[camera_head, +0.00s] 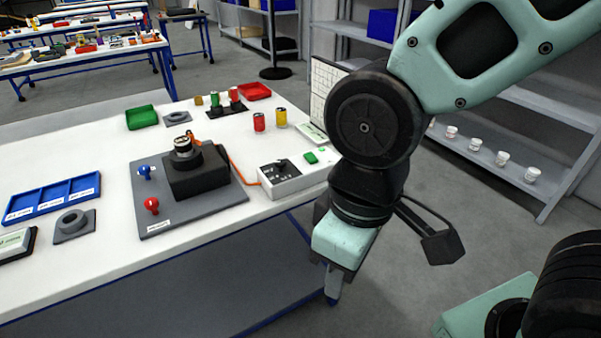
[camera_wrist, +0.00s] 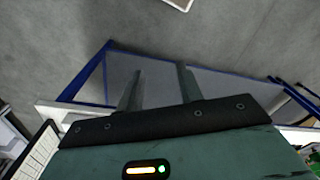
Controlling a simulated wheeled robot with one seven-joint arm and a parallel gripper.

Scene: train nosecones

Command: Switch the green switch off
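A small green block (camera_head: 310,157), which looks like the green switch, sits at the right end of the white table in the head view. It is beside a light grey box (camera_head: 284,178) with a black knob on top and an orange cable. Whether the switch is on or off cannot be told. My gripper (camera_head: 333,284) hangs past the table's right edge, in front of and below the switch, apart from it. In the wrist view my gripper (camera_wrist: 159,70) has its two fingers spread with nothing between them. The switch is not recognizable in the wrist view.
The white table (camera_head: 110,275) has its edge close to my arm's left. A grey plate (camera_head: 160,222) with a black block, blue and red knobs stands left of the box. Shelves (camera_head: 540,160) are at right; floor between is clear.

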